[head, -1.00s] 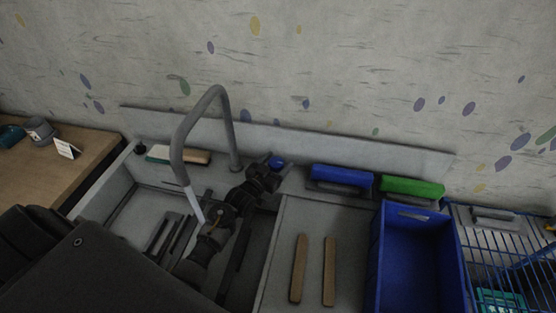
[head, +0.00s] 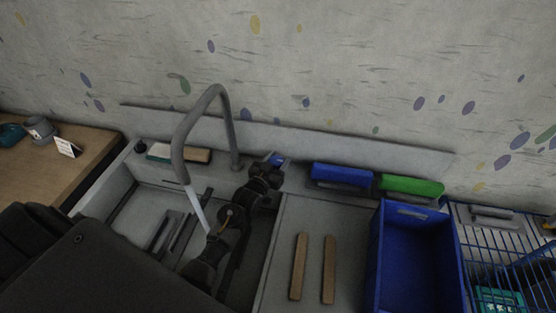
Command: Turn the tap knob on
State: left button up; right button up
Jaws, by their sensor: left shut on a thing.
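The tap is a grey, tall curved spout (head: 228,120) rising from the back ledge of the sink. A pale stream of water (head: 194,206) comes from its tip down into the basin. The blue tap knob (head: 278,159) is on the ledge, right of the spout's foot, partly hidden by my gripper. My left gripper (head: 272,163) is at the knob, with its fingers on it and shut on it. My left arm crosses over the sink (head: 127,217) and hides part of the basin. My right gripper is not in view.
A blue-backed brush (head: 341,174) and a green-backed brush (head: 411,187) lie right of the knob. A blue bin (head: 417,215), two wooden sticks (head: 299,266) and a blue wire rack (head: 510,250) are further right. A wooden table (head: 60,170) stands left. The wall is close behind.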

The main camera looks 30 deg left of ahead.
pick_arm(q)
jog(key=o, duration=1)
jog(key=shift+c, duration=0.2)
jog(key=s+b, duration=0.2)
jog(key=s, duration=0.8)
jog(key=shift+s, duration=0.4)
